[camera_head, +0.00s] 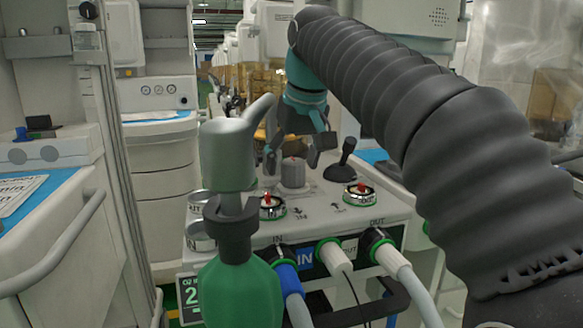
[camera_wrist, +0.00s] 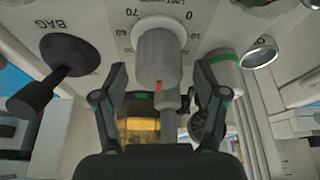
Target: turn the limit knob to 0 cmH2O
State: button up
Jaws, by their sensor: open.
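The limit knob (camera_wrist: 158,52) is a pale grey ribbed cylinder on the white panel, with a small red mark on its outer end. Printed numbers, 70 and 60 among them, show on the panel around its base. In the head view the knob (camera_head: 292,177) stands upright on the cart top. My gripper (camera_wrist: 160,76) is open, with one finger on each side of the knob and a visible gap at both sides. In the head view my gripper (camera_head: 293,150) is at the knob, pointing down. Which number the knob points to is not clear.
A black bag lever (camera_head: 342,165) stands right of the knob. Two red-topped valves (camera_head: 271,207) (camera_head: 359,194) sit nearer on the cart top (camera_head: 320,228). A green bottle with a grey top (camera_head: 240,285) stands in front at the left. Hoses (camera_head: 335,255) leave the cart's front.

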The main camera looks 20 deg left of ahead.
jog(key=shift+f, duration=0.2)
jog(key=c, duration=1.1)
jog(key=shift+a, duration=0.15)
jog(key=shift+c, duration=0.2)
jog(key=shift+r, duration=0.1)
